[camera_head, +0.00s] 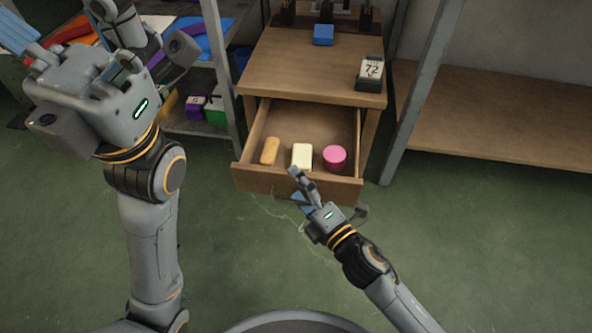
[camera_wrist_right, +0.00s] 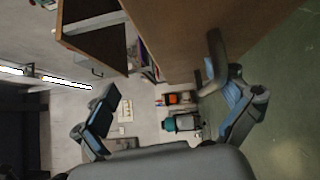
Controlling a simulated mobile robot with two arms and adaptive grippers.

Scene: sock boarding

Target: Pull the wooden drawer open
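The wooden drawer (camera_head: 255,184) is pulled out of the wooden cabinet, with its inside showing. An orange-tan bar (camera_head: 270,150), a cream block (camera_head: 302,156) and a pink round thing (camera_head: 334,157) lie in it. My right gripper (camera_head: 298,188) is at the drawer front. In the right wrist view its blue-padded fingers (camera_wrist_right: 167,105) are wide apart. A grey curved bar (camera_wrist_right: 215,62), seemingly the drawer's handle, is beside one finger against the wooden front; I cannot tell whether they touch. My left gripper (camera_head: 75,35) is raised at upper left, fingers spread, away from the drawer.
Metal shelf posts (camera_head: 424,85) stand beside the cabinet. A wooden shelf (camera_head: 490,125) is at right. Green floor (camera_head: 480,230) is clear in front.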

